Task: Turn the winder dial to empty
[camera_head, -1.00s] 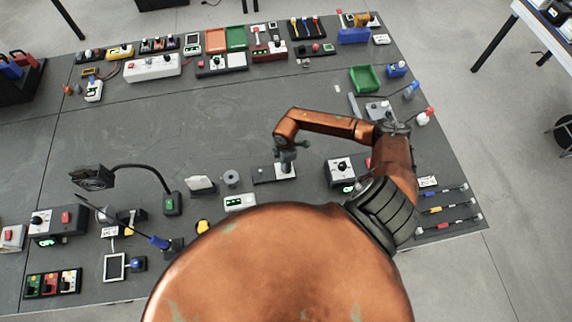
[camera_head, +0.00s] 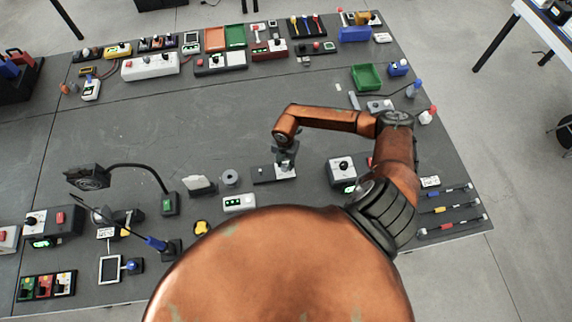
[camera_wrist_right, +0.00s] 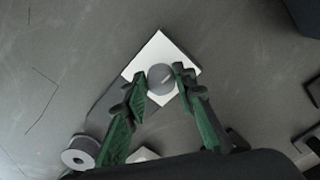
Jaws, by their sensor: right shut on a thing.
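The winder dial (camera_wrist_right: 160,78) is a round grey knob with a pale pointer mark on a white square plate (camera_wrist_right: 158,48). The plate sits on a dark base (camera_head: 262,174) near the middle of the table. My right gripper (camera_wrist_right: 160,82) comes down from above, with its green-padded fingers on either side of the knob, shut on it. In the head view my right gripper (camera_head: 284,158) stands over the right part of the base and hides the knob. No lettering around the dial can be read. My left gripper is not in view.
A grey spool (camera_head: 229,178) stands just left of the base. The table beyond the dial is clear.

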